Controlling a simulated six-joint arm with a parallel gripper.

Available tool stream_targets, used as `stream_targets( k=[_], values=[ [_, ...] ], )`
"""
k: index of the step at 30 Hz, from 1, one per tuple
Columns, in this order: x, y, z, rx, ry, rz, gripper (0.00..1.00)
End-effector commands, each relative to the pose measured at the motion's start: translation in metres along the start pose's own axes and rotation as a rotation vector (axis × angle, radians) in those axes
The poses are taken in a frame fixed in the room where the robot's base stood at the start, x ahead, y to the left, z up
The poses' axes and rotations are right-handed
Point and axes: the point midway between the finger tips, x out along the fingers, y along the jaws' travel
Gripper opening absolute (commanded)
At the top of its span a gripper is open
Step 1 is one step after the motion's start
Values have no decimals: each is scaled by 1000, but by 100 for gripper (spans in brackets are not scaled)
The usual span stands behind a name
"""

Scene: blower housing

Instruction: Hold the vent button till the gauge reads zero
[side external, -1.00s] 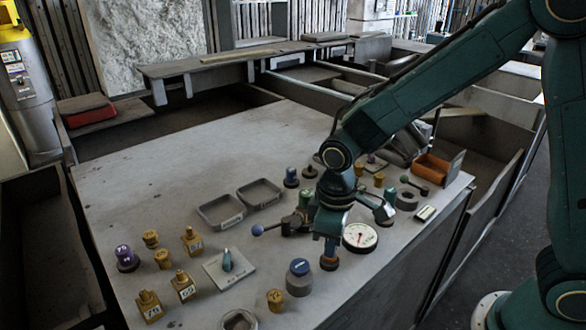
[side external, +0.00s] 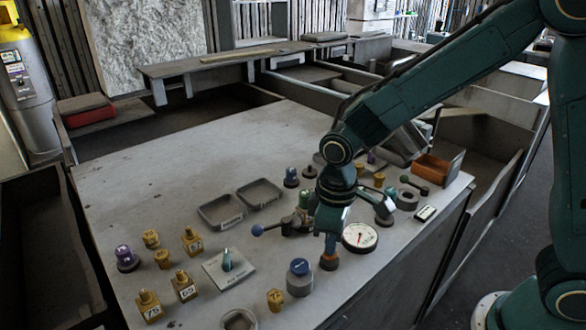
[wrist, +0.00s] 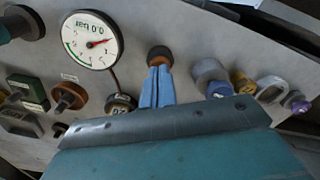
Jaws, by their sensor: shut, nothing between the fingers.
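The round white gauge (side external: 360,237) has a red needle and lies on the bench beside my gripper. In the wrist view the gauge (wrist: 92,40) appears turned around, with "0.0 bar" printed on its face; its needle points to the right of the dial, away from the green band. The vent button seems to be the brown-orange round knob (side external: 329,263) under my fingertips; its dark top (wrist: 159,54) shows beyond them in the wrist view. My gripper (side external: 331,247) points down, its blue fingers (wrist: 158,72) shut together and empty. I cannot tell whether they touch the knob.
A blue-capped cylinder (side external: 299,277) stands left of the knob. A lever with a blue ball (side external: 257,230) lies close by. Two shallow trays (side external: 221,211), several brass weights (side external: 184,285) and an orange bin (side external: 434,168) are on the bench. The bench's left rear is clear.

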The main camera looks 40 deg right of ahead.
Motion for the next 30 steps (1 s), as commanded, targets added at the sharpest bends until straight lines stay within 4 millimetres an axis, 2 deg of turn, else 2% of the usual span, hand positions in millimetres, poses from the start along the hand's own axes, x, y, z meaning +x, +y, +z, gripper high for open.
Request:
stream_targets(
  k=[8,30],
  values=[
    [-6,0,0,0,1,0,0],
    [-56,0,0,0,1,0,0]
  ],
)
